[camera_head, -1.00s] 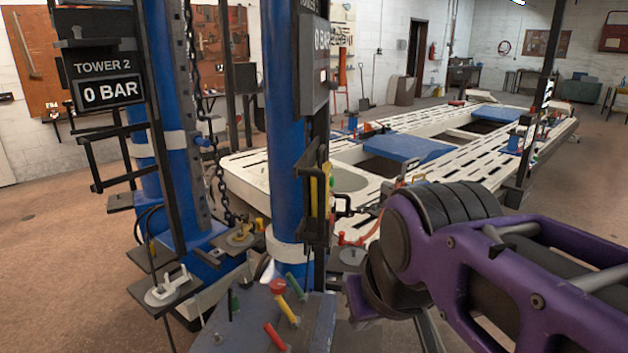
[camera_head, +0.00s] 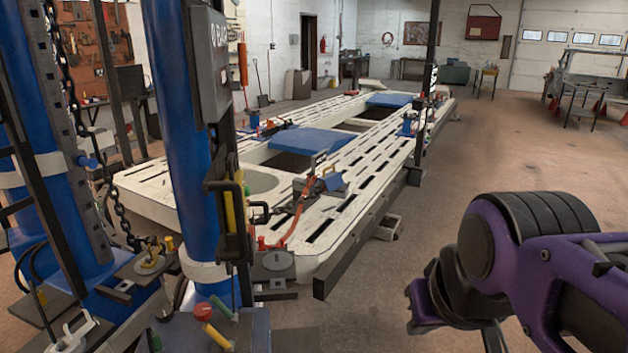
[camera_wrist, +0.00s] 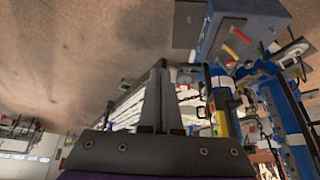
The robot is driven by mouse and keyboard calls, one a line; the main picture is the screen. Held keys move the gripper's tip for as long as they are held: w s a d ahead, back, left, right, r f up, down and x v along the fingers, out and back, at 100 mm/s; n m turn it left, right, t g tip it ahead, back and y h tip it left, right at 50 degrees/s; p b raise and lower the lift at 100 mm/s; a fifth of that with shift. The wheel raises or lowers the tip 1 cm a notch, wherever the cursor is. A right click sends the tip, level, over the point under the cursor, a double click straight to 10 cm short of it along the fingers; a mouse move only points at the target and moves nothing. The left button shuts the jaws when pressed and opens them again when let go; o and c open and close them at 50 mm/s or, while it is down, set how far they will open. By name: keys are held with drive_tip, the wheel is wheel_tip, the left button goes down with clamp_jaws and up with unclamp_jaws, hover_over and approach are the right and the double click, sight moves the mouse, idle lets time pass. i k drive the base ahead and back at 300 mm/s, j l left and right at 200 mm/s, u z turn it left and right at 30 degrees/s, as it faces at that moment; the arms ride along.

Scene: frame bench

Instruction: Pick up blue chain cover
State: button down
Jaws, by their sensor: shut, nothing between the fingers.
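No object can be told for certain as the blue chain cover. A small blue-grey piece (camera_head: 336,184) lies on the near part of the white frame bench, beside an orange strap or tool. Two larger flat blue panels lie further back, the nearer one (camera_head: 305,140) and the farther one (camera_head: 388,101). My gripper (camera_wrist: 160,68) shows in the wrist view with its two fingers together and nothing between them. It is in the air, apart from the bench. In the head view my purple arm is at the lower right, and the fingertips are hard to make out.
The white slotted bench (camera_head: 150,185) runs away from me. A blue tower post (camera_head: 185,130) with hanging chain and clamps blocks the left. A dark beam (camera_head: 350,262) runs along the bench's near right side. The brown floor (camera_head: 510,140) at right is open.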

sight(332, 179)
drive_tip(key=i+l+z, duration=0.2)
drive_tip(key=l, duration=0.3)
drive_tip(key=i+l+z, duration=0.2)
drive_tip(key=l, duration=0.25)
drive_tip(key=i+l+z, duration=0.2)
drive_tip(key=l, duration=0.25)
drive_tip(key=i+l, duration=0.25)
drive_tip(key=i, duration=0.3)
drive_tip(key=i+l, duration=0.3)
drive_tip(key=i, duration=0.2)
drive_tip(key=i+l+u, duration=0.1)
drive_tip(key=i+u, duration=0.3)
drive_tip(key=i, duration=0.75)
drive_tip(key=i+u, duration=0.3)
drive_tip(key=i, duration=0.25)
drive_tip(key=i+l+u, duration=0.15)
drive_tip(key=i+u, duration=0.15)
drive_tip(key=i, duration=0.25)
